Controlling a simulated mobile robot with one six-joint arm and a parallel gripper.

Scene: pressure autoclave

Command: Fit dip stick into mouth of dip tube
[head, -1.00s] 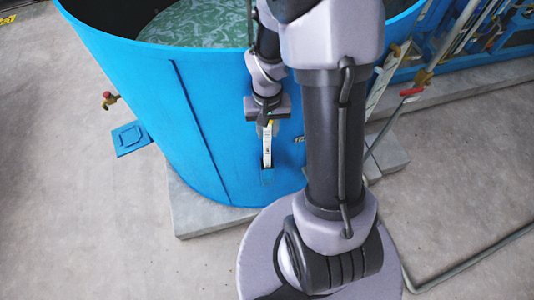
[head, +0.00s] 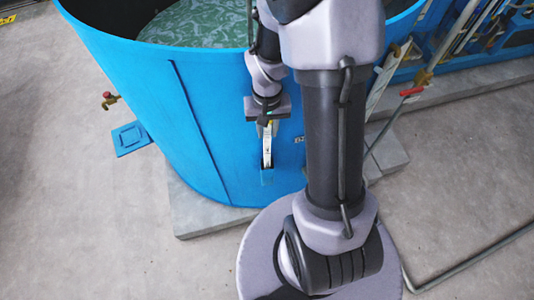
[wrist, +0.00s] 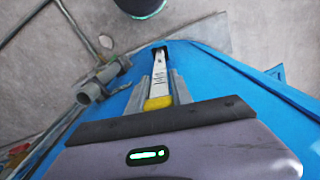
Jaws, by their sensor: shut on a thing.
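My gripper (head: 267,128) points down beside the outer wall of the blue tank. It is shut on the dip stick (head: 267,150), a narrow white strip with dark marks. In the wrist view the dip stick (wrist: 160,72) runs away from the fingers, with a yellow part (wrist: 158,103) between them. I cannot tell whether the tip is inside.
The open blue tank (head: 150,90) holds greenish liquid (head: 200,22) and stands on a grey concrete slab (head: 200,215). A red-handled valve (head: 411,92) and pipes are at the right. Grey pipework (wrist: 95,85) lies left of the stick in the wrist view.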

